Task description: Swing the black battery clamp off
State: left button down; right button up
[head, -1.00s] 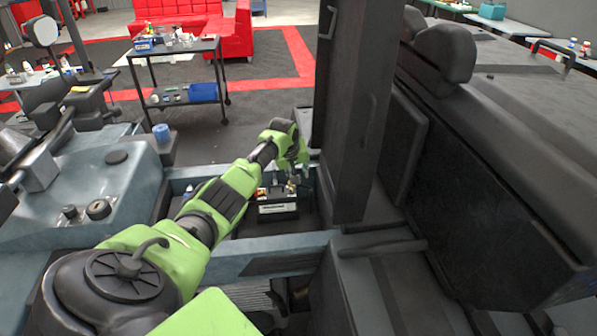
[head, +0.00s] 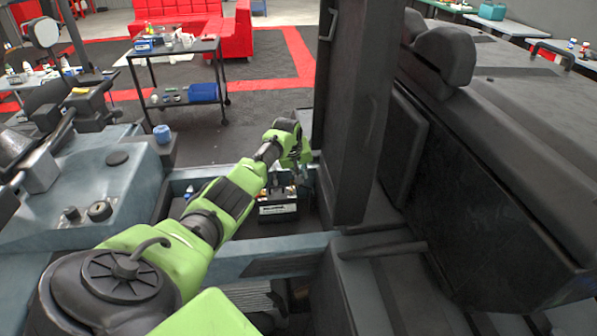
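The battery (head: 278,209) is a dark box with a white label, sitting in a recessed bay of the vehicle. My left arm comes in from the lower left and reaches over the bay. Its gripper (head: 303,170) hangs above the back right of the battery, close to the dark upright post. The fingers are small and dark, and I cannot tell whether they are open or shut. The black battery clamp cannot be made out; the battery top is partly covered by my arm and gripper. My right gripper is not in view.
A tall dark post (head: 350,120) stands just right of my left gripper. A blue-grey frame rail (head: 270,255) runs in front of the bay. A black cart (head: 178,75) stands on the floor behind.

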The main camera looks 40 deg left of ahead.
pick_arm(q)
jog(key=shift+w+d+r+b, duration=0.15)
jog(key=shift+w+d+b, duration=0.05)
jog(key=shift+w+d, duration=0.7)
jog(key=shift+w+d+r+b, duration=0.2)
jog(key=shift+w+d, duration=0.45)
jog(key=shift+w, duration=0.3)
jog(key=shift+f, duration=0.1)
jog(key=c, duration=2.2)
grip_release()
jog(key=shift+d, duration=0.15)
jog(key=v, duration=1.2)
jog(key=shift+r, duration=0.2)
